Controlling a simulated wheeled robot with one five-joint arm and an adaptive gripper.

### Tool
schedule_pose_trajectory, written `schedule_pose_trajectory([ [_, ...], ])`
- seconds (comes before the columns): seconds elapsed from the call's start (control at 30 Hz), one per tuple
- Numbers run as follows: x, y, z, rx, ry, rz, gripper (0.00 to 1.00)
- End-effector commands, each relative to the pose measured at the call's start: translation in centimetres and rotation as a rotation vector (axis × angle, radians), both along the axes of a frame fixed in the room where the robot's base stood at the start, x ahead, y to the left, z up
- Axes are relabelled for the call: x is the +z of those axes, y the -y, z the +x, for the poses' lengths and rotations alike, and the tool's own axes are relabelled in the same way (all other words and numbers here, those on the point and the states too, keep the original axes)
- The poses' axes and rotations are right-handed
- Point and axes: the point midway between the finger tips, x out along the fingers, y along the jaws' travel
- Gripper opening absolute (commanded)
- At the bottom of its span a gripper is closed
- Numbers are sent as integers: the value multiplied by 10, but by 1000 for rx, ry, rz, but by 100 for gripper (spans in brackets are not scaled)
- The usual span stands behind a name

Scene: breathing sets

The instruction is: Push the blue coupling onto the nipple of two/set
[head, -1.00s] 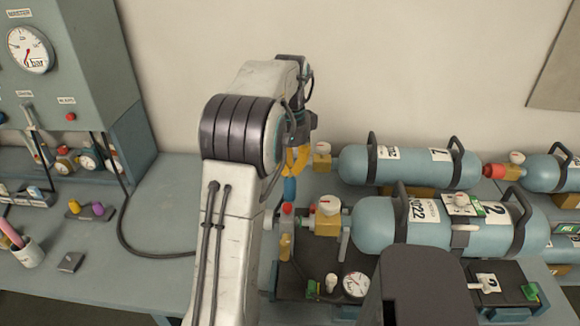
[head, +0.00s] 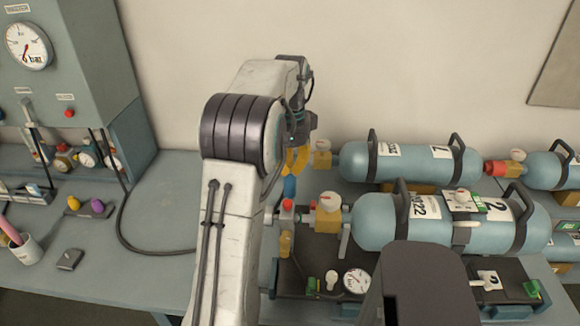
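My gripper (head: 293,166) shows its yellow fingers just right of my arm, above the left end of cylinder set 2. The blue coupling (head: 290,188) is right below the fingertips and appears held between them. My arm hides part of both. Set 2 is a pale blue cylinder (head: 376,222) lying in front, with a label reading 2 and black straps. Its brass valve (head: 327,221) with a white knob is at its left end. A red-capped fitting (head: 287,206) stands left of the valve, just below the blue coupling. I cannot make out the nipple.
Cylinder 1 (head: 410,166) lies behind set 2, its valve (head: 322,160) close right of my gripper. A pressure gauge (head: 356,281) is on the dark plate in front. A panel (head: 85,60) with a hanging black hose is at left.

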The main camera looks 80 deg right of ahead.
Motion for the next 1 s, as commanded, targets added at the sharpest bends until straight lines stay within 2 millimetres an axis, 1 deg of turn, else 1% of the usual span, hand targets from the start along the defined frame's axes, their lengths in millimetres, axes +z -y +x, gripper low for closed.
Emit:
schedule_pose_trajectory([
  [0.3, -6, 0, 0, 0, 0, 3, 0],
  [0.67, -9, -1, 0, 0, 0, 8, 0],
  [0.87, -3, -1, 0, 0, 1, 10, 0],
  [1.0, 8, -1, 0, 0, 0, 7, 0],
])
